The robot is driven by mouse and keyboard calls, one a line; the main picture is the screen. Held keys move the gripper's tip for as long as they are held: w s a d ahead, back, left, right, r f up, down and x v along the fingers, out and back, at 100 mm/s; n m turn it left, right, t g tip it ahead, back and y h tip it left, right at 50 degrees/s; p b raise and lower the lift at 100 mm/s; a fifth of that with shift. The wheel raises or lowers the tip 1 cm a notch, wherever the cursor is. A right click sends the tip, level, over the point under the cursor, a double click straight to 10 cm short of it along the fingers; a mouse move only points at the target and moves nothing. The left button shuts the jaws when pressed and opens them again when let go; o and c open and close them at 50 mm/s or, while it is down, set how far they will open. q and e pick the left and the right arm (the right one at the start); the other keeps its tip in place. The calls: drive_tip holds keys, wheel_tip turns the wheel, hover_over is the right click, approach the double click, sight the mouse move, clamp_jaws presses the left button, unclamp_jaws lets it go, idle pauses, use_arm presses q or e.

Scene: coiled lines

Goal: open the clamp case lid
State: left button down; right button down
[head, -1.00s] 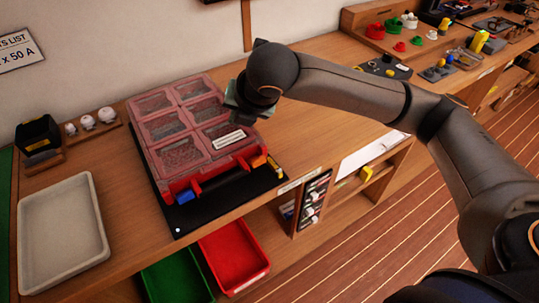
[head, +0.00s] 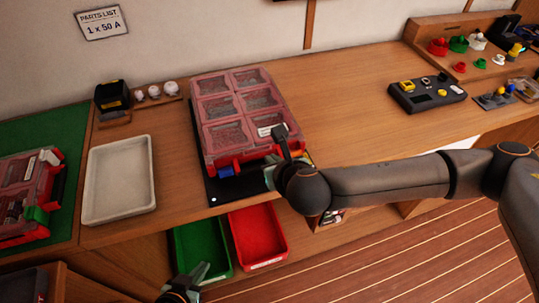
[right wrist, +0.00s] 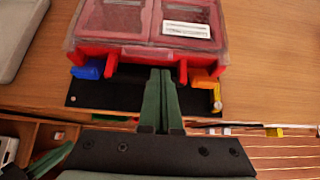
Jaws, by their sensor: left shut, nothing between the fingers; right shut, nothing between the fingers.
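The red case with a clear lid (head: 240,108) lies on a black mat on the bench, its lid down. In the right wrist view, the case (right wrist: 150,20) shows a white label on its lid. A blue latch (right wrist: 87,70) is at its front left and an orange latch (right wrist: 203,82) at its front right. My right gripper (right wrist: 160,75) is shut and empty, with its green fingertips at the front edge between the latches; contact is unclear. In the head view, the arm partly hides the case's front right. My left gripper (head: 200,270) is shut and empty, low before the bench.
A second red case (head: 25,195) lies on a green mat at the left. A pale empty tray (head: 120,180) stands between the cases. Green (head: 205,245) and red (head: 258,232) bins sit below the bench front. Bare bench lies right of the middle case.

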drive_tip(key=shift+x, duration=1.9)
drive_tip(key=shift+r, duration=0.15)
